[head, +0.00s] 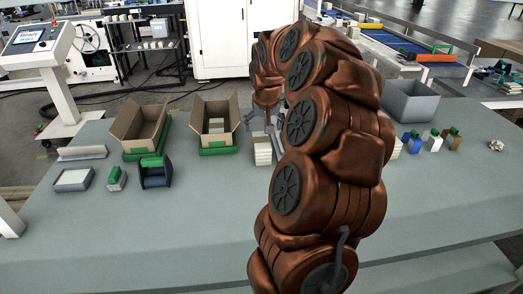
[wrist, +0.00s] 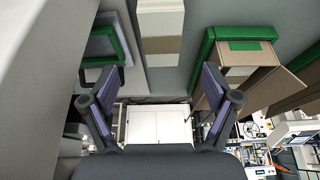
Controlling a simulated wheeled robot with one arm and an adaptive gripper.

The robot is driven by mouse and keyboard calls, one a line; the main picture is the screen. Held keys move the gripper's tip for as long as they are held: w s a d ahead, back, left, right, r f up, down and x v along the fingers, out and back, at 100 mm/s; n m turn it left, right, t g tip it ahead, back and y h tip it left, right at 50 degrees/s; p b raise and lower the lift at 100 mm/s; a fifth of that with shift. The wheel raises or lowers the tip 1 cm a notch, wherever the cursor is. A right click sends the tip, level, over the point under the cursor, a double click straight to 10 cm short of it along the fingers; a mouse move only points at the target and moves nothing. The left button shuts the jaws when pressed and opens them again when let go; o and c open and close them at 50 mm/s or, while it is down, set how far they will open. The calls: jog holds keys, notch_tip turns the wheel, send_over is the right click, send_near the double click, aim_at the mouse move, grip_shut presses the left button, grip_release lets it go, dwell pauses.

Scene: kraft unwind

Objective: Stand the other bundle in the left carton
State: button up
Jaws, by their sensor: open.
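The left carton (head: 140,124) is an open brown box on a green base at the left of the table. A second open carton (head: 215,120) stands to its right; a carton on a green base also shows at right in the wrist view (wrist: 285,88). A pale bundle (head: 262,150) stands on the table right of the second carton. In the wrist view a pale bundle with a brown band (wrist: 162,22) lies beyond the fingertips. My gripper (head: 265,122) is open, with nothing between its fingers in the wrist view (wrist: 158,75). My arm hides part of the table.
A white-topped tray (head: 73,180), a small green-topped item (head: 116,178) and a dark green-topped holder (head: 155,172) are at front left. A grey bin (head: 411,100) and small bottles (head: 433,142) stand at right. The front middle table is clear.

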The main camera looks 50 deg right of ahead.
aim_at(262, 140)
jog(key=p+x, duration=0.2)
jog(key=x, duration=0.4)
jog(key=shift+w+f, duration=0.15)
jog(key=shift+f, duration=0.05)
jog(key=shift+w+d+f, duration=0.1)
jog(key=shift+f, duration=0.15)
jog(key=shift+f+b, duration=0.25)
jog(key=shift+b, duration=0.25)
dwell(0.4)
jog(key=shift+c, duration=0.4)
jog(key=c, duration=1.4)
jog(key=shift+o, duration=0.2)
jog(key=shift+r, duration=0.15)
